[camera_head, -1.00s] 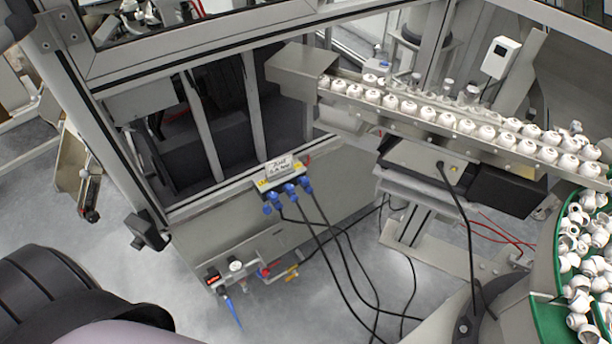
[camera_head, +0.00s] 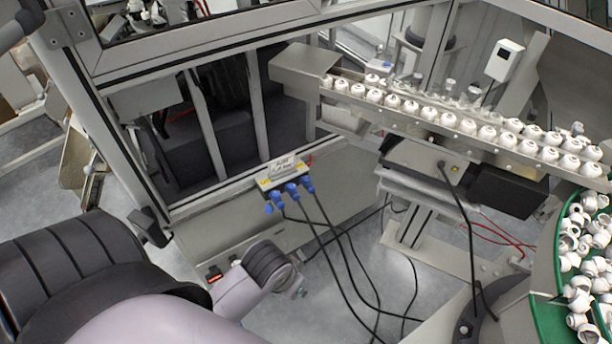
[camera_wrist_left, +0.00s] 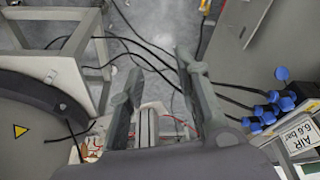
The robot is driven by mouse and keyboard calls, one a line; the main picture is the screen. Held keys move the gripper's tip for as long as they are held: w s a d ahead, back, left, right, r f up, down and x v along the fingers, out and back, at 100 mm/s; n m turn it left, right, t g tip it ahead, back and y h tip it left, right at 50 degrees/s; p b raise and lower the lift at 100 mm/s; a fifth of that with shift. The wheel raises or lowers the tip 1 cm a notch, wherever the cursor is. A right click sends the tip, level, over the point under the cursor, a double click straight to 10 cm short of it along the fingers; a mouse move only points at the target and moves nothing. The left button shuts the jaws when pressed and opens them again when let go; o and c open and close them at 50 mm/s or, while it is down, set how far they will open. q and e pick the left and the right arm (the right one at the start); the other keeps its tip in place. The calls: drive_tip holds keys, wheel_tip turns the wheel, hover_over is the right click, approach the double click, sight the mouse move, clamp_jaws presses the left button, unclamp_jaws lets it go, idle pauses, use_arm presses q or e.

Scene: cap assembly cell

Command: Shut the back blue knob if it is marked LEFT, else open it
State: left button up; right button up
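Several blue knobs (camera_head: 292,190) sit in a row on the front of a small block on the cabinet wall, in the middle of the head view. They also show as a blue cluster (camera_wrist_left: 286,103) at the right of the left wrist view. I cannot read any LEFT marking on them, and I cannot tell which is the back knob. My left gripper (camera_wrist_left: 160,65) has its two fingers apart with nothing between them, left of the knobs. In the head view my left arm mostly hides it, below the block. My right gripper is not in view.
A sign (camera_wrist_left: 299,132) reading "AIR 6.6 bar" is beside the knobs. Black cables (camera_head: 340,265) hang below them to the floor. A rail of white caps (camera_head: 440,117) and a green-rimmed bowl (camera_head: 545,318) stand at the right.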

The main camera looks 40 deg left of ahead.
use_arm(q)
drive_tip(key=w+a+f+n+g, duration=0.1)
drive_tip(key=w+a+f+n, duration=0.15)
drive_tip(key=w, duration=0.35)
drive_tip(key=w+a+f+n, duration=0.1)
drive_tip(key=w+a+n, duration=0.2)
drive_tip(key=w+a, duration=0.15)
drive_tip(key=n+g+h, duration=0.1)
drive_tip(key=n, duration=0.9)
approach(308, 178)
drive_tip(key=s+f, duration=0.1)
drive_tip(key=s, duration=0.1)
drive_tip(key=s+d+f, duration=0.1)
drive_tip(key=s+f, duration=0.3)
drive_tip(key=shift+s+d, duration=0.15)
drive_tip(key=shift+s, duration=0.15)
drive_tip(key=w+a+r+n+h, duration=0.3)
drive_tip(key=w+a+r+n, duration=0.2)
drive_tip(key=r+n, duration=0.2)
drive_tip(key=b+x, duration=0.1)
drive_tip(key=x, duration=0.3)
drive_tip(key=b+x, duration=0.1)
drive_tip(key=x, duration=0.2)
drive_tip(key=w+b+x, duration=0.1)
drive_tip(key=x, duration=0.3)
drive_tip(key=shift+d+f, duration=0.15)
drive_tip(key=shift+f, duration=0.15)
drive_tip(key=shift+c, duration=0.2)
clamp_jaws()
